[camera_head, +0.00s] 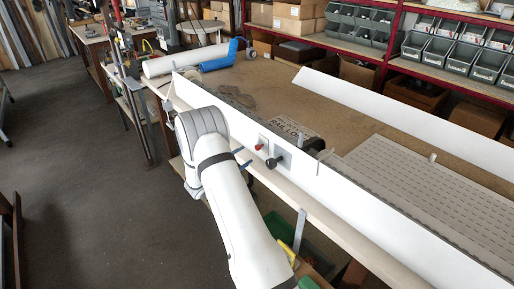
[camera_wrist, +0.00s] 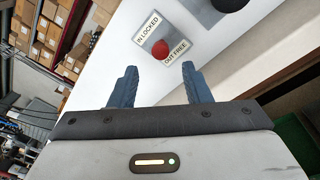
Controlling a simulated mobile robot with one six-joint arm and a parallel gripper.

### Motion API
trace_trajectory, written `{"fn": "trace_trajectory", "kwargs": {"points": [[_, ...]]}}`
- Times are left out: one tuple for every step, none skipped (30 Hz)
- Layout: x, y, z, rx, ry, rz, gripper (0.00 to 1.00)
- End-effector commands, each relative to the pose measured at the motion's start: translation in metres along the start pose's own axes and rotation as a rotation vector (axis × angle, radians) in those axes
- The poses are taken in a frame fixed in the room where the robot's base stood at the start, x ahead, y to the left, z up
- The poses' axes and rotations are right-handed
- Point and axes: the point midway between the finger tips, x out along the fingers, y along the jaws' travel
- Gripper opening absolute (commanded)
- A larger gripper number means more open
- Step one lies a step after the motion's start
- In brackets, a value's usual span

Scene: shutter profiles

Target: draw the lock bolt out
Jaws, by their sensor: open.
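The lock bolt's red knob (camera_head: 259,147) stands on a small plate on the side of the long white profile (camera_head: 340,190). In the wrist view the red knob (camera_wrist: 161,48) sits between the labels "IN LOCKED" and "OUT FREE". My gripper (camera_head: 241,157) is in front of the profile, close to the knob. In the wrist view my gripper's blue fingers (camera_wrist: 159,70) are open and empty, with the knob beyond the gap between their tips. They appear apart from the knob. How far the bolt is in or out cannot be told.
A black knob (camera_head: 272,162) on a grey plate sits right beside the red knob; it also shows in the wrist view (camera_wrist: 230,4). A second white profile (camera_head: 400,115) and a grey perforated mat (camera_head: 430,185) lie on the bench. Shelves with bins stand behind.

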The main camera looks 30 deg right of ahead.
Motion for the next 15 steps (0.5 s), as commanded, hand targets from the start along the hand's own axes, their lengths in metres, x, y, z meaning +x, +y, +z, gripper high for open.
{"fn": "trace_trajectory", "kwargs": {"points": [[0.008,0.001,0.002,0.000,-0.002,-0.002,0.44],[0.013,0.001,0.003,0.001,-0.003,-0.003,0.44],[0.019,0.001,0.004,0.001,-0.004,-0.003,0.44],[0.025,0.001,0.003,0.000,-0.003,-0.003,0.44],[0.030,0.001,0.003,0.000,-0.003,-0.003,0.44],[0.036,0.001,0.003,0.000,-0.002,-0.004,0.44],[0.041,0.001,0.003,0.000,-0.002,-0.004,0.44],[0.045,0.001,0.003,0.000,-0.002,-0.003,0.44],[0.051,0.001,0.003,0.000,-0.003,-0.003,0.44],[0.054,0.001,0.003,0.000,-0.002,-0.003,0.44],[0.057,0.001,0.003,0.000,-0.002,-0.003,0.44],[0.061,0.001,0.002,0.000,-0.001,-0.003,0.44],[0.063,0.001,0.002,0.000,-0.001,-0.003,0.44],[0.065,0.001,0.002,0.000,-0.001,-0.003,0.44],[0.067,0.001,0.002,0.000,0.000,-0.002,0.44]]}}
